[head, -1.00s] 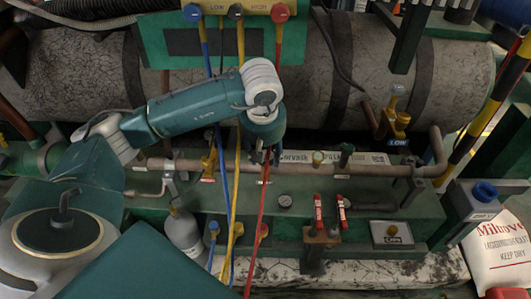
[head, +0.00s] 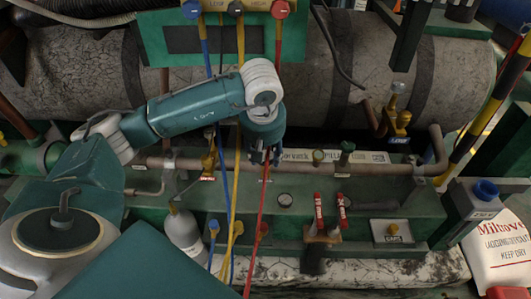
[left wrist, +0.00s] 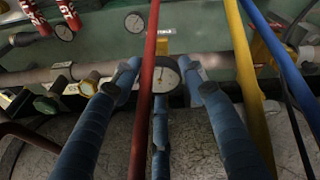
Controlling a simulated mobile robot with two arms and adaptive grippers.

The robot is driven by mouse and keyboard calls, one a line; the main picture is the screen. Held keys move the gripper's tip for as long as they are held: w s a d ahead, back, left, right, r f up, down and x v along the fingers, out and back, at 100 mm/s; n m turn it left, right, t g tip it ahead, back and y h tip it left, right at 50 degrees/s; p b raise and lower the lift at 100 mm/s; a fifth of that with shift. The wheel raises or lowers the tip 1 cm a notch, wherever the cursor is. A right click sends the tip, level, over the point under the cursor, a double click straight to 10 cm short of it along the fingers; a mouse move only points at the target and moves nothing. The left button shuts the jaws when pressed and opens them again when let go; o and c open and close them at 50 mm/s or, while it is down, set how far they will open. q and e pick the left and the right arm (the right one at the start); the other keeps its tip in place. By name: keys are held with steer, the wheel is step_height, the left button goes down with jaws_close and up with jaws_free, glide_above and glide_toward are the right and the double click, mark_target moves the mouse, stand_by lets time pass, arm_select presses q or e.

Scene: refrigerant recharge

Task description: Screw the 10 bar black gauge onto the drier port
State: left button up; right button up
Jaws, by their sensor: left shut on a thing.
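My left gripper (head: 264,158) points down at the pipe run in the head view. In the left wrist view its two blue fingers (left wrist: 161,78) are closed on a small round gauge (left wrist: 166,75) with a white dial and dark rim. The gauge's rating cannot be read, and in the head view it is hidden at the fingertips. A horizontal pipe (head: 230,165) runs behind the fingers. I cannot tell which fitting is the drier port. My right gripper is not in view.
The red hose (head: 263,215) and yellow hose (head: 238,190) hang close to the gripper; the red one crosses in front of the gauge in the wrist view.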

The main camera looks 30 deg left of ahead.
arm_select(q)
steer(key=shift+a+f+m+b, duration=0.1)
steer(key=shift+m+b, duration=0.4)
steer(key=shift+m, duration=0.2)
steer(key=shift+m+h, duration=0.4)
steer(key=shift+m, duration=0.7)
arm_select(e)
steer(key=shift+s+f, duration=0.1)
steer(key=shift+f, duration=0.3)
arm_select(q)
steer(key=shift+s, duration=0.1)
steer(key=shift+m+b, duration=0.5)
steer(key=shift+m+h, duration=0.6)
steer(key=shift+m, duration=0.7)
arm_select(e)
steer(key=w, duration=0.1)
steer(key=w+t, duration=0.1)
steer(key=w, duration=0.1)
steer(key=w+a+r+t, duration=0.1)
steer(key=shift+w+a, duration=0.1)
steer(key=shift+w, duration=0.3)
arm_select(q)
steer(key=shift+s, duration=0.1)
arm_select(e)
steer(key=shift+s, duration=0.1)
